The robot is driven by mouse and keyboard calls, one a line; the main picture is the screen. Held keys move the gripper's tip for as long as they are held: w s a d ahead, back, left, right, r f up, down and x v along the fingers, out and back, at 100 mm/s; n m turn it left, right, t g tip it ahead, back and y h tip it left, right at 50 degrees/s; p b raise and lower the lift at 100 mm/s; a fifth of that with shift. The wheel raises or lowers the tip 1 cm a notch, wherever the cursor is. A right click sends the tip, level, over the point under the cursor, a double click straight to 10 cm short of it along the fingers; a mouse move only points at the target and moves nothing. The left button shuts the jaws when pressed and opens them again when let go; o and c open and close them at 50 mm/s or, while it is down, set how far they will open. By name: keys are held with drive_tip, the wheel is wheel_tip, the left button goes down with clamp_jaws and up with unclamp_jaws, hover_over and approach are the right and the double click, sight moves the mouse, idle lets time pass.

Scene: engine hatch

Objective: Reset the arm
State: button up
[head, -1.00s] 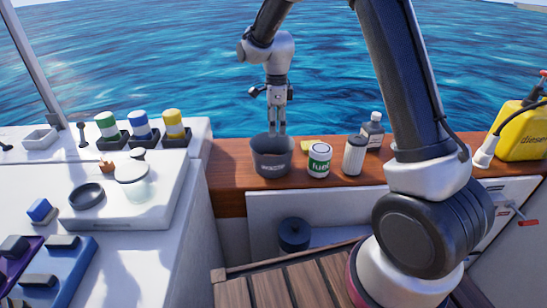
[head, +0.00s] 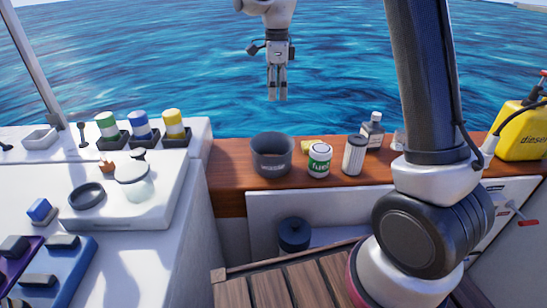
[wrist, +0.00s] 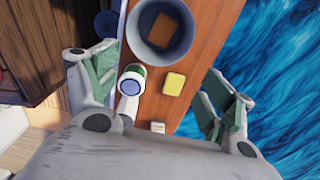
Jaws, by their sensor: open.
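My gripper (head: 277,98) hangs fingers down in the upper middle of the head view, in front of the water and above the wooden ledge. It holds nothing. In the wrist view the two fingers of my gripper (wrist: 160,108) are spread wide, with the ledge visible between them. My dark arm link rises at the right of the head view. The grey waste bin (head: 271,158) stands on the ledge below my gripper. In the wrist view the bin (wrist: 133,30) has a brown-orange piece (wrist: 162,30) inside it.
A yellow diesel jug (head: 522,130) stands at the right. Cups in holders line the left counter (head: 150,205). The air around my gripper is clear.

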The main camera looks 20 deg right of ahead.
drive_tip(key=s+d+r+n+t, duration=0.1)
drive_tip(key=s+d+n, duration=0.4)
drive_tip(key=s, duration=0.6)
drive_tip(key=s+d+r+n+t, duration=0.2)
drive_tip(key=s+d+n, duration=0.3)
drive_tip(key=s+n, duration=0.3)
drive_tip(key=s+d+r+n+t, duration=0.1)
drive_tip(key=s+d+r+n, duration=0.3)
drive_tip(key=s, duration=1)
drive_tip(key=d+n, duration=0.1)
drive_tip(key=n, duration=0.2)
drive_tip(key=shift+d, duration=0.15)
drive_tip(key=shift+r, duration=0.1)
